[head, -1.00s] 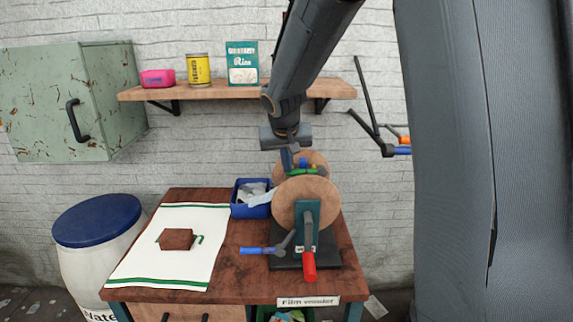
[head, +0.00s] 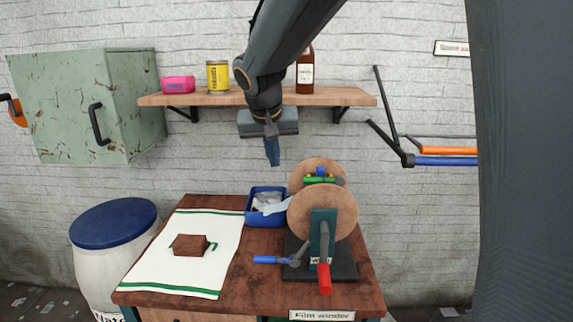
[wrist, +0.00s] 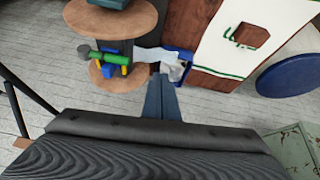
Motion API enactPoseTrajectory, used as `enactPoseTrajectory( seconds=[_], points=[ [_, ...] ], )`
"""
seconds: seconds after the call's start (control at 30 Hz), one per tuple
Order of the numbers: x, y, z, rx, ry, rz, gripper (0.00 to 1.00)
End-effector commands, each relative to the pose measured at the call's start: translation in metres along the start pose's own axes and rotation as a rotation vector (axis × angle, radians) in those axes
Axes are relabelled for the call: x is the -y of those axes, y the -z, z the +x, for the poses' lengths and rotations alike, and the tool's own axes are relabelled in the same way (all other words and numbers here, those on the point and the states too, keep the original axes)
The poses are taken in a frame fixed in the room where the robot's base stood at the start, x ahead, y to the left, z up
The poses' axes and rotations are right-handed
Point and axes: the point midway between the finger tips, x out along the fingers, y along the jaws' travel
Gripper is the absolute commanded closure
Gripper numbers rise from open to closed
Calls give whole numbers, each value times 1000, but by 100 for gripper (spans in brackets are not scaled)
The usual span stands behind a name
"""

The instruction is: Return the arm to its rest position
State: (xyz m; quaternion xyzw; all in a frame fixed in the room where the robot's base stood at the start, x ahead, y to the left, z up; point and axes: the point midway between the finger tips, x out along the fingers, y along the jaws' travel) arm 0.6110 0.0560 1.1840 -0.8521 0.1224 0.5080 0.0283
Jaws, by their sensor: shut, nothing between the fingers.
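My gripper (head: 273,158) hangs from the arm in front of the wall, fingers pointing down, above the back of the table and just below the shelf. Its fingers are together and empty; they also show in the wrist view (wrist: 160,92). In the head view it is above and to the left of the film winder (head: 323,214), apart from it. The blue bin (head: 251,217) with light scraps in it stands below the fingers. My arm hides part of the shelf.
A shelf (head: 230,98) holds a pink box (head: 178,85), a yellow can (head: 217,77) and a brown bottle (head: 305,72). A green cabinet (head: 75,105) hangs left. On the table (head: 250,275), a brown block (head: 190,245) lies on a white cloth (head: 150,270). A blue-lidded barrel (head: 112,222) stands left.

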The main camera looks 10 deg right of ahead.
Motion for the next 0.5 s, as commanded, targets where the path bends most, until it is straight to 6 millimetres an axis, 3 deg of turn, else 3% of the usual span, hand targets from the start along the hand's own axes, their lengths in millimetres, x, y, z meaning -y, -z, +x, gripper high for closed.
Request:
enactPoseTrajectory(
  seconds=[0.4, 0.5],
  points=[
    [4, -1, -4, -1, 0, 1, 100],
    [0, -9, 1, 14, 1, -6, 100]
  ],
)
